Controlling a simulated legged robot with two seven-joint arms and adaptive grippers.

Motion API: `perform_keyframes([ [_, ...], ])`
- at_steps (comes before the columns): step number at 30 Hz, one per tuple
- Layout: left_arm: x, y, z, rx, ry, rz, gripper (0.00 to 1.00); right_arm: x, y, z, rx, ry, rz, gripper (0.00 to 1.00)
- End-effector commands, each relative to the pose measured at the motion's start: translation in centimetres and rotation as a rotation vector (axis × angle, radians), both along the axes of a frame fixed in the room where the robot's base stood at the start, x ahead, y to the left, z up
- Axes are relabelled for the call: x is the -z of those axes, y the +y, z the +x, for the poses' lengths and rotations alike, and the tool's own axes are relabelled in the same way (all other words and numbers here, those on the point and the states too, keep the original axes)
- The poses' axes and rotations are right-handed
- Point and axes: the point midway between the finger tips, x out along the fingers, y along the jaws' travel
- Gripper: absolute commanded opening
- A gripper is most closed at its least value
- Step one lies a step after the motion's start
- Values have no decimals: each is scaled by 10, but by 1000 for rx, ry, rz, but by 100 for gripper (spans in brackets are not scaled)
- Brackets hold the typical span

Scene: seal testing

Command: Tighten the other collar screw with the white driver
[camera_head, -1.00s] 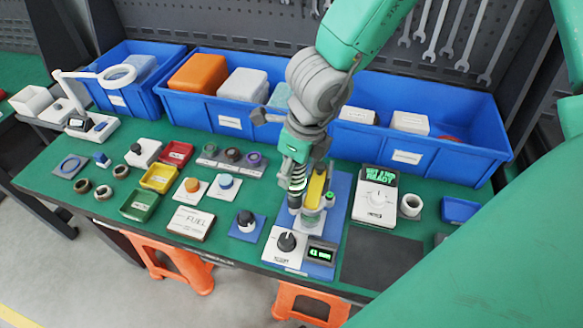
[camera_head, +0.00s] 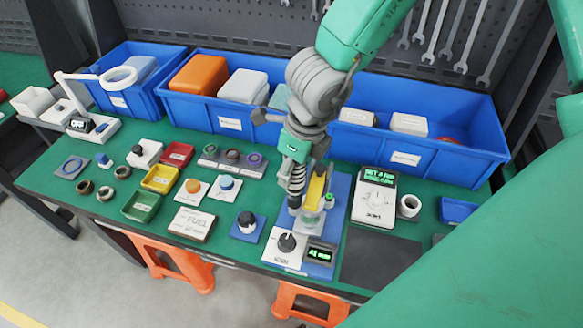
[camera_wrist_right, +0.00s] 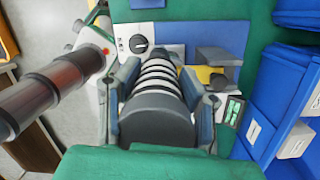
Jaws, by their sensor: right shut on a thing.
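My right gripper (camera_head: 298,163) is shut on the banded white-and-dark driver (camera_head: 296,186). In the right wrist view the driver (camera_wrist_right: 157,97) fills the space between the two fingers. In the head view it points down, nearly upright, over the blue base plate (camera_head: 340,190). A yellow part (camera_head: 315,190) and a pale cylindrical fitting (camera_head: 309,219) stand just right of the driver. The collar screws and the driver's tip are hidden or too small to make out, so contact cannot be told. My left gripper is not in view.
A white knob box (camera_head: 285,246) and a small lit display (camera_head: 320,255) sit at the plate's front. A white device with a green screen (camera_head: 375,195) stands to the right. Blue bins (camera_head: 405,157) line the back. Small trays and parts crowd the left.

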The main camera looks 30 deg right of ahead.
Motion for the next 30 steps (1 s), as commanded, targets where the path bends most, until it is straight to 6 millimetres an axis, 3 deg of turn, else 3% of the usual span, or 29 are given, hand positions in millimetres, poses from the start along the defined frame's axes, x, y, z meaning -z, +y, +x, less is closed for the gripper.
perform_keyframes([
  [6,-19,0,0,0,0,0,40,-18,0,0,0,-1,0,0],
  [16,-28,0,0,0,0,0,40,-38,0,1,0,-2,0,0],
  [30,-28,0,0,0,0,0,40,-40,0,0,0,-1,0,0],
])
